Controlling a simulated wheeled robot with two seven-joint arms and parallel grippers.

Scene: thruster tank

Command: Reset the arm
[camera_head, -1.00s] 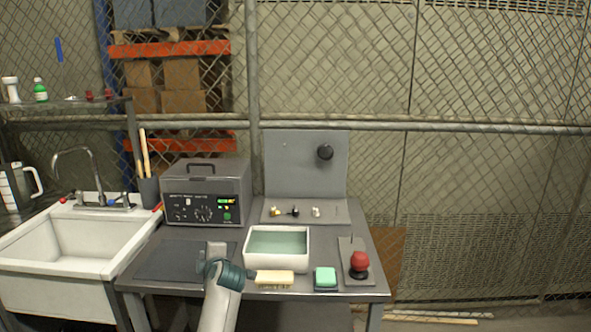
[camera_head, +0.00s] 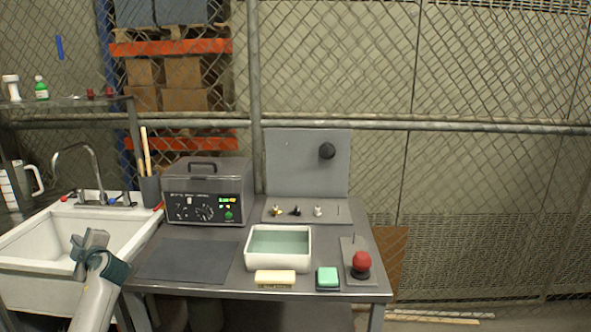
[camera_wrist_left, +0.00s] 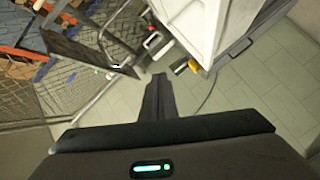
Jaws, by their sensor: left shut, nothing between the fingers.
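My left gripper (camera_head: 90,241) is in front of the white sink at the left of the head view, apart from the bench. Its fingers are shut and empty. In the left wrist view the closed fingers (camera_wrist_left: 157,98) point over bare floor, with nothing between them. My right gripper is in neither view.
The white sink (camera_head: 40,292) stands left of the grey bench (camera_head: 200,262). The bench holds a control box (camera_head: 206,192), a white basin of liquid (camera_head: 249,265), a cream block (camera_head: 275,278), a green sponge (camera_head: 327,277) and a red knob (camera_head: 361,262). Mesh fence stands behind.

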